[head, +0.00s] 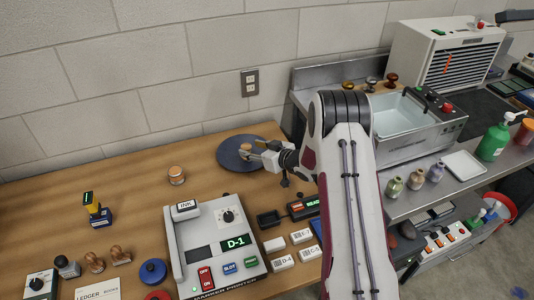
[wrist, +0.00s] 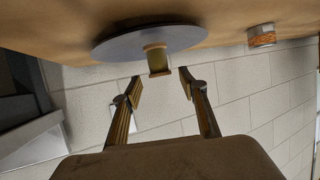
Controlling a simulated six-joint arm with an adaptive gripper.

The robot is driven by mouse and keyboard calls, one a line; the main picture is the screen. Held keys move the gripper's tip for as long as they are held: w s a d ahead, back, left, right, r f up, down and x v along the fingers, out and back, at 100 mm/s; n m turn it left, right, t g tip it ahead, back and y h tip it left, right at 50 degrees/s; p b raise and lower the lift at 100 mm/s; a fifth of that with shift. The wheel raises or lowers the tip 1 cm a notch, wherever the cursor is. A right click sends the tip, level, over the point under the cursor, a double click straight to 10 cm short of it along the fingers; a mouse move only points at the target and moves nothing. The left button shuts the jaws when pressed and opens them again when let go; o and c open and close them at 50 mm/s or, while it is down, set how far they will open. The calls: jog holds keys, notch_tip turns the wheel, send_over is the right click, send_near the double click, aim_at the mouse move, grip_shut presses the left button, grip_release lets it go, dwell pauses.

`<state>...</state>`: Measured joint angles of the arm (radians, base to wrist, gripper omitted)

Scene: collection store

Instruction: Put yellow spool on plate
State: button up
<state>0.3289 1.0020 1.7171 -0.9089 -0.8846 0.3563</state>
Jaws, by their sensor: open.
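The plate (head: 226,160) is a dark grey-blue disc on the wooden bench near the wall. A small spool (head: 245,147) with a tan end stands on it. In the wrist view the picture is upside down, and the spool (wrist: 158,62) shows yellow-olive thread against the plate (wrist: 115,45). My gripper (head: 255,150) reaches in from the right over the plate's edge. In the wrist view my gripper (wrist: 160,84) is open and empty. Its fingertips are apart on either side of the spool's line, with the spool just beyond them. I see no contact.
A second spool (head: 176,175) with orange-brown thread stands on the bench left of the plate; it also shows in the wrist view (wrist: 262,36). A marker printer (head: 205,225) stands in front. Stamps (head: 95,262) lie at front left. A sink (head: 405,125) is at right.

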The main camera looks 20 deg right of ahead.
jog(key=v, duration=0.7)
jog(key=shift+s+r, duration=0.2)
jog(key=shift+s, duration=0.15)
dwell(0.4)
notch_tip(320, 180, up, 13)
jog(key=s+d+m+g+h, duration=0.1)
jog(key=s+d+h, duration=0.1)
jog(key=h, duration=0.3)
jog(key=s+r+m+g+h, duration=0.1)
jog(key=s+r+m+h, duration=0.1)
jog(key=s+r, duration=0.7)
jog(key=s+a+r+g, duration=0.1)
jog(key=s+a, duration=0.5)
jog(key=s, duration=1)
jog(key=s+a+r+m+g+y, duration=0.1)
jog(key=s+a+g, duration=0.3)
jog(key=s, duration=1.2)
jog(key=shift+s+a+m+y, duration=0.2)
jog(key=shift+a+m+y, duration=0.1)
jog(key=shift+a, duration=0.8)
